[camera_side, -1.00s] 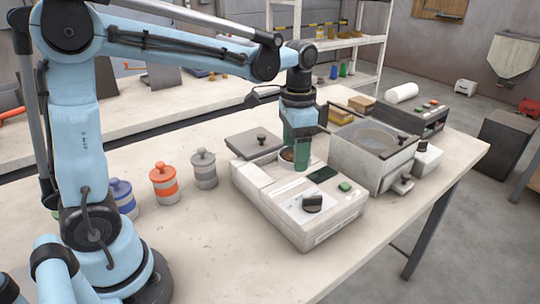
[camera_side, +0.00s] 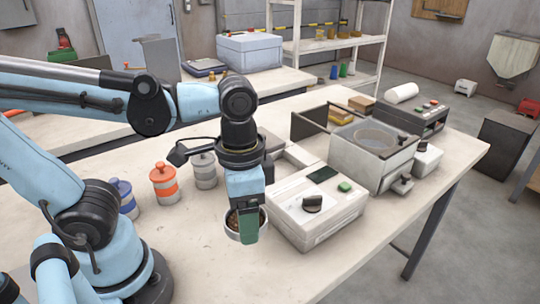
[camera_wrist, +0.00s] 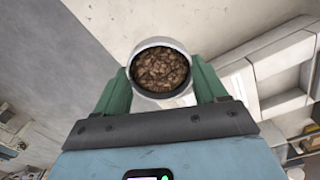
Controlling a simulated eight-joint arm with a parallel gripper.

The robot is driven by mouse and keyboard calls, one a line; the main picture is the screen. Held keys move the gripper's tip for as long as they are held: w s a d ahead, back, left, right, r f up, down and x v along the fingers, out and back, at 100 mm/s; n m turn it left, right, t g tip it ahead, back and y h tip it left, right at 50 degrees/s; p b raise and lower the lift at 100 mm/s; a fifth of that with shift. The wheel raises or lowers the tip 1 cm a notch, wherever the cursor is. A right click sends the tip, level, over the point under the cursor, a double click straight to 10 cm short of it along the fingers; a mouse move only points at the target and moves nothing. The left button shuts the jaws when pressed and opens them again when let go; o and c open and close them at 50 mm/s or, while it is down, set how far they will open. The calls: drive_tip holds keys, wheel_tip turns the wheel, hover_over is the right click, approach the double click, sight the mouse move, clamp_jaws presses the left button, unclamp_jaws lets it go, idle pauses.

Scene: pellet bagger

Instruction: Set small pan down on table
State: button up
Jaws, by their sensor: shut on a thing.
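The small pan (camera_side: 232,226) is a round, pale-walled cup filled with brown pellets. It also shows from above in the wrist view (camera_wrist: 160,70), with a green finger on each side of it. My gripper (camera_side: 247,230) is shut on the pan and points down. It holds the pan upright over the table (camera_side: 185,255), just left of the white machine with the dark knob. I cannot tell whether the pan's base touches the table. The near finger hides part of the pan in the side view.
The white machine (camera_side: 320,225) with a green button stands close on the right. Grey (camera_side: 204,171), orange (camera_side: 164,181) and blue (camera_side: 124,198) lidded jars stand to the left. A box-shaped hopper (camera_side: 370,157) stands behind right. The table's front left is clear.

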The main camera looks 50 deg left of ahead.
sight(231, 233)
drive_tip(key=s, duration=0.1)
drive_tip(key=s+f, duration=0.1)
drive_tip(key=s, duration=0.1)
drive_tip(key=shift+d+f, duration=0.1)
drive_tip(key=shift+f, duration=0.35)
drive_tip(key=w+a+f, duration=0.1)
drive_tip(key=a+f, duration=0.1)
drive_tip(key=a, duration=0.1)
drive_tip(key=w+a+f, duration=0.2)
drive_tip(key=a, duration=0.2)
drive_tip(key=w+a+f, duration=0.2)
drive_tip(key=a, duration=0.1)
drive_tip(key=shift+a+f, duration=0.2)
drive_tip(key=shift+f, duration=2.2)
drive_tip(key=shift+f, duration=0.2)
drive_tip(key=o, duration=1)
drive_tip(key=shift+r, duration=0.15)
